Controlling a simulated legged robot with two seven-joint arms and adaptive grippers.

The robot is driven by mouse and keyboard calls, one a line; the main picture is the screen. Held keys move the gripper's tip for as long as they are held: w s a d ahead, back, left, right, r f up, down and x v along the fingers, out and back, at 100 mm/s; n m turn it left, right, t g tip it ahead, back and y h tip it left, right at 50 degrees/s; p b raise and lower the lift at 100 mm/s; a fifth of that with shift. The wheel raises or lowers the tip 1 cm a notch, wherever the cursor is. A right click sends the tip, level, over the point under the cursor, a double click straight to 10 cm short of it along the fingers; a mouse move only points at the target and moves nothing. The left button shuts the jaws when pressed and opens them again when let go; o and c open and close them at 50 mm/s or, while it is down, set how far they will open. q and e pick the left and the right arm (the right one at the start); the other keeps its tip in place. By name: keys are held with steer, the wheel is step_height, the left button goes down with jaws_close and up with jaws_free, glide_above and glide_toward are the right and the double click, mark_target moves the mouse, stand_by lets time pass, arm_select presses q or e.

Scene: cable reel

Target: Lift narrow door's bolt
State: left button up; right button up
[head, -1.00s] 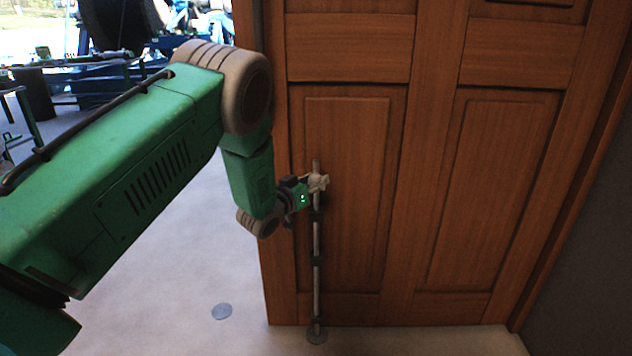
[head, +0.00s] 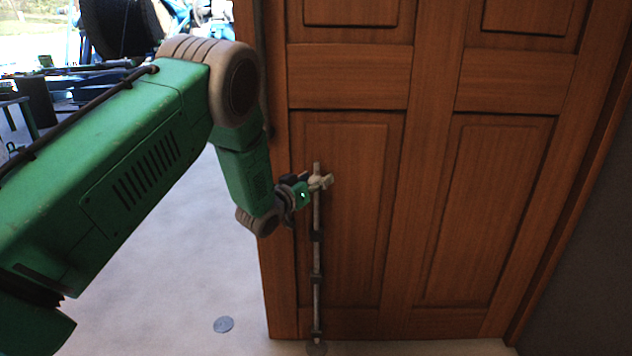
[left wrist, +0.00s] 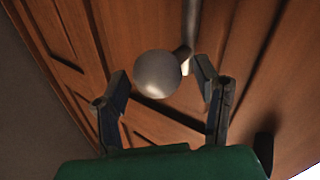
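The door's bolt (head: 316,255) is a thin grey upright rod on the left part of the brown wooden door (head: 385,210). Its lower end is near a round plate (head: 316,348) on the floor. My left gripper (head: 324,181) is at the upper part of the rod. In the left wrist view a round grey knob (left wrist: 158,75) of the bolt sits between the fingertips of my left gripper (left wrist: 160,78). The fingers are spread, with visible gaps on both sides of the knob. My right gripper is not in view.
A round grey disc (head: 223,324) lies on the pale floor left of the door. A dark grey wall (head: 585,240) stands to the right. Blue machinery shows at the upper left, beyond the doorway.

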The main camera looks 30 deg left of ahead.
arm_select(q)
steer(key=shift+f, duration=0.15)
steer(key=shift+s, duration=0.4)
steer(key=s, duration=1.1)
steer(key=shift+a, duration=0.25)
